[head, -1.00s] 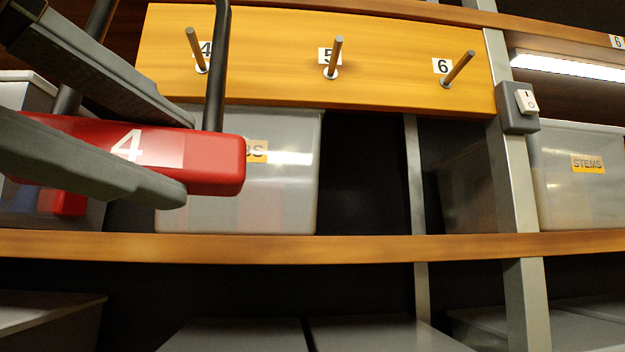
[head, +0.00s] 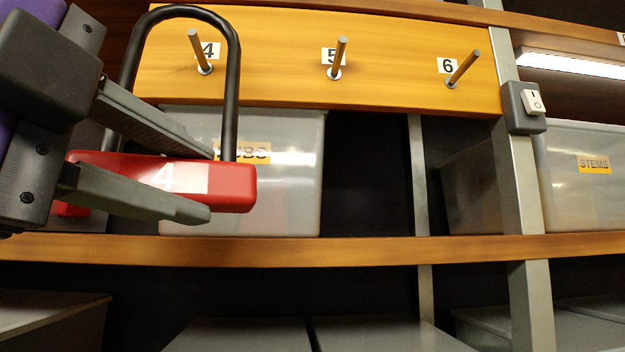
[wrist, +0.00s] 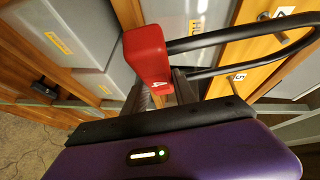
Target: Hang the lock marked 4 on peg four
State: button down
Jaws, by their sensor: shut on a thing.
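The red lock marked 4 (head: 232,190) is in my gripper (head: 208,185), at the left of the head view. The gripper is shut on its body, one finger in front and one behind. The lock's long black shackle (head: 233,95) stands up in a loop. In the head view, peg four (head: 201,55), beside its 4 label, shows inside the loop's outline. I cannot tell from this whether the shackle is around the peg or in front of it. In the wrist view the red lock (wrist: 147,55) shows its end, with the shackle (wrist: 230,42) reaching right.
The yellow pegboard (head: 270,60) also bears peg five (head: 338,58) and peg six (head: 463,68), both bare. Below are a clear bin (head: 285,195) and a wooden shelf edge (head: 350,248). A grey post (head: 522,190) with a switch (head: 533,101) stands right.

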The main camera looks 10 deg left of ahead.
jog(key=shift+w+a, duration=0.3)
jog(key=shift+w, duration=0.65)
jog(key=shift+w+a+f, duration=0.2)
jog(key=shift+w+f, duration=0.5)
jog(key=c, duration=0.9)
grip_release()
jog(key=shift+f, duration=0.15)
